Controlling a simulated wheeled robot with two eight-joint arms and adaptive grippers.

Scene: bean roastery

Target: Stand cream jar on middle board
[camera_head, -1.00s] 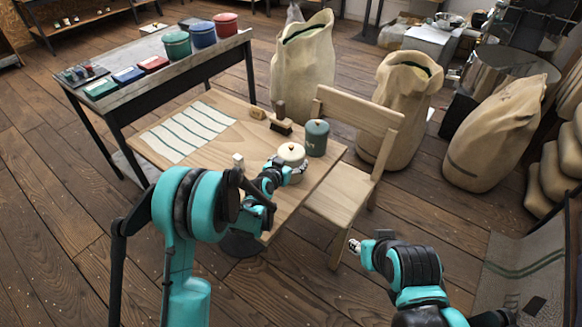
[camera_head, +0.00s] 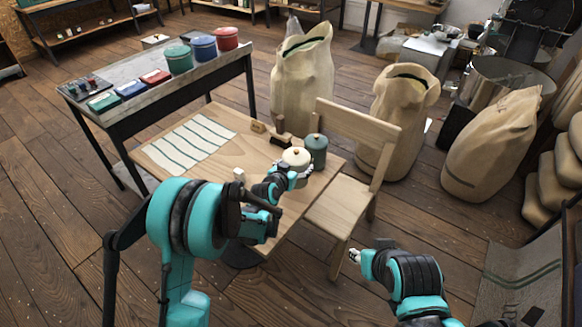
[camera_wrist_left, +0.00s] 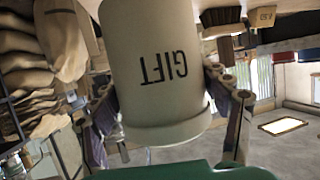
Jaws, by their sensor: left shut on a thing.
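The cream jar (camera_head: 297,157) has a pale lid with a small knob. It is held at the near right of the light wooden table, in front of a grey-green jar (camera_head: 316,152). My left gripper (camera_head: 291,174) is shut around its body. In the left wrist view the cream jar (camera_wrist_left: 155,60) appears upside down with the word GIFT, a finger on each side. A gap below it is hard to judge. Green, blue (camera_head: 132,89) and red flat pieces lie on the dark-legged table; the blue one is in the middle. My right gripper (camera_head: 354,256) is over the floor, its jaws too small to read.
Green, blue (camera_head: 204,47) and red canisters stand behind the flat pieces. A striped cloth (camera_head: 190,142), a brush (camera_head: 282,138) and a small white block (camera_head: 239,174) are on the wooden table. A chair (camera_head: 345,200) adjoins its right side. Sacks (camera_head: 400,120) stand behind.

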